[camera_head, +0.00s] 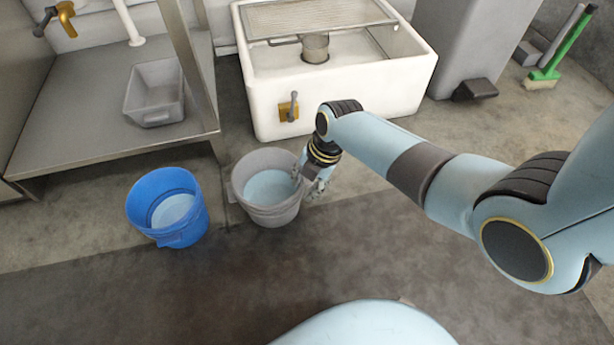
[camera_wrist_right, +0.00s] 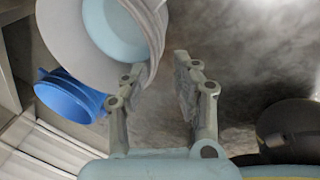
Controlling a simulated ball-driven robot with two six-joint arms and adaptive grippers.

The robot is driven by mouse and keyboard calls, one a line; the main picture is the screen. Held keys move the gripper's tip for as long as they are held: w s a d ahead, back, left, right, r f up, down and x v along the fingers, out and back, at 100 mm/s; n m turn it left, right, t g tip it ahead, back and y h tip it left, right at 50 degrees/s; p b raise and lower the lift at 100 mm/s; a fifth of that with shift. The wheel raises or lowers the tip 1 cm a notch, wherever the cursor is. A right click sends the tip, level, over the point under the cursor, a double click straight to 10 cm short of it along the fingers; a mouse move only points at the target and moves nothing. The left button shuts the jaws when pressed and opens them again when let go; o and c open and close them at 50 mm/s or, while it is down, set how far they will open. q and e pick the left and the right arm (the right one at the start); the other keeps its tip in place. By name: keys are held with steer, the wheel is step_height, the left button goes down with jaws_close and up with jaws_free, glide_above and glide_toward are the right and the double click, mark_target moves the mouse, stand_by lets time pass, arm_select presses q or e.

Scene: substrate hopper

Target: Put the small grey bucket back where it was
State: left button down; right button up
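The small grey bucket (camera_head: 269,212) is upright with pale blue liquid inside, in the middle of the head view. It appears to stand on the floor. My right gripper (camera_head: 314,184) is at its right rim. In the right wrist view, the grey bucket (camera_wrist_right: 90,45) fills the upper left, partly cut off. The fingers of my right gripper (camera_wrist_right: 160,80) are spread wide there, with bucket rim close to the left finger and bare floor between them. I cannot tell if that finger touches the rim. My left gripper is not in view.
A blue bucket (camera_head: 192,226) with pale liquid stands left of the grey one. Behind are a white sink (camera_head: 262,110) with a brass tap and a metal bench (camera_head: 70,135) with a grey tub (camera_head: 135,112). Dark floor in front is clear.

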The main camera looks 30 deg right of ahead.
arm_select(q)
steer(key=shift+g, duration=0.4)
arm_select(e)
steer(key=shift+d+r, duration=0.1)
steer(key=shift+r, duration=0.25)
steer(key=shift+s, duration=0.15)
steer(key=s+d+r+m+t+h, duration=0.1)
steer(key=s+d+r+m+t, duration=0.1)
steer(key=s+m, duration=0.45)
steer(key=s+d+r+m+t+h, duration=0.1)
steer(key=s+r+m+t, duration=0.1)
steer(key=s+m, duration=0.45)
steer(key=s+r+m+t, duration=0.2)
steer(key=s+r+m, duration=0.2)
steer(key=r, duration=0.3)
steer(key=s+r+m+t, duration=0.1)
steer(key=s+r+m, duration=0.2)
steer(key=r+m, duration=0.2)
step_height(320, 180, up, 2)
steer(key=shift+s+d+r+m+t, duration=0.15)
steer(key=shift+s+d+m+t, duration=0.05)
steer(key=shift+s+m+t, duration=0.2)
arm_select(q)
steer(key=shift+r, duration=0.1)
